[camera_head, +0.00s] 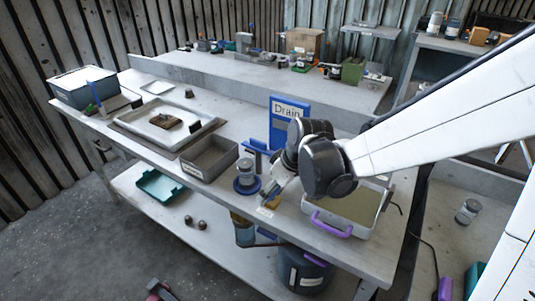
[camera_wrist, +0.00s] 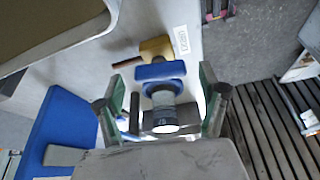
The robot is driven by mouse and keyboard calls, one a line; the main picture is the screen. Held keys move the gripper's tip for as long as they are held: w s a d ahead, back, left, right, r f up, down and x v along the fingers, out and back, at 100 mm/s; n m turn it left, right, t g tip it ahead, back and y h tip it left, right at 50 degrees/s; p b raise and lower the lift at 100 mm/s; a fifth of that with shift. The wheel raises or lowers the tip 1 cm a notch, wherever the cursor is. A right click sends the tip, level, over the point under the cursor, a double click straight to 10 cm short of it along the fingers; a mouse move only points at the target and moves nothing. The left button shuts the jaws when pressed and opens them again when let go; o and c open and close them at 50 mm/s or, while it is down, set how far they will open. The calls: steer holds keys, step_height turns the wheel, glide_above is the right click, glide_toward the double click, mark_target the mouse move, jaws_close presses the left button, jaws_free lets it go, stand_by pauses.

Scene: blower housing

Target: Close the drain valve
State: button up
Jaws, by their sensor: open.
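The drain valve shows in the wrist view as a blue bar handle (camera_wrist: 160,72) above a grey cylindrical body (camera_wrist: 160,115), with a yellow block (camera_wrist: 157,47) just beyond. My gripper (camera_wrist: 161,88) is open, with one finger on each side of the valve; gaps show beside the handle, and I cannot tell whether anything touches. In the head view my gripper (camera_head: 272,193) points down at the bench's front edge, hiding most of the valve. A little of the yellow block (camera_head: 271,202) shows below it. The blue Drain sign (camera_head: 290,117) stands behind.
A grey cylinder on a blue base (camera_head: 246,178) stands close left of my gripper. A grey tray (camera_head: 209,158) lies farther left. A bin with a purple handle (camera_head: 342,213) is close right. A dark blue drum (camera_head: 303,270) sits below the bench edge.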

steer(key=shift+w+a+f, duration=0.15)
steer(key=shift+a+f, duration=0.05)
steer(key=shift+f, duration=0.45)
steer(key=c, duration=1.2)
steer(key=shift+o, duration=0.2)
